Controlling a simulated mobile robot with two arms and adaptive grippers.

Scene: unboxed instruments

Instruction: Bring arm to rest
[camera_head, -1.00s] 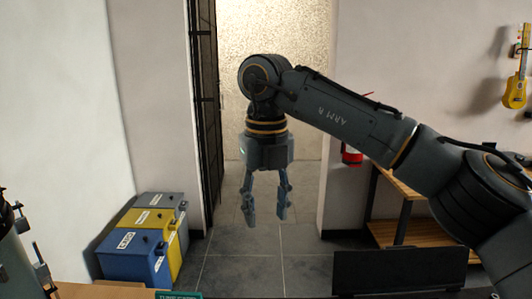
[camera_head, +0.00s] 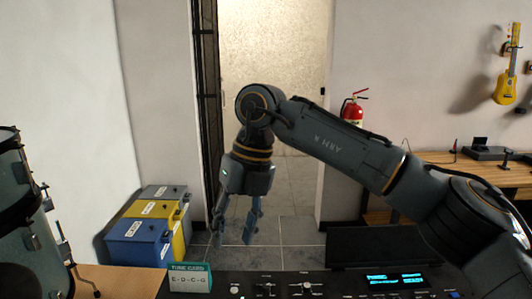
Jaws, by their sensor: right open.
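My right arm comes in from the right and reaches across the middle of the head view. Its right gripper (camera_head: 233,228) hangs down, tilted a little to the left, with its fingers apart and nothing between them. It is in the air in front of the doorway, above the far edge of a black keyboard-like device (camera_head: 320,284). My left gripper does not show.
A drum (camera_head: 28,225) stands at the left on a wooden top. Blue, yellow and grey bins (camera_head: 140,243) are on the floor. A fire extinguisher (camera_head: 353,112), wooden bench (camera_head: 465,172) and yellow ukulele (camera_head: 506,82) are at the right.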

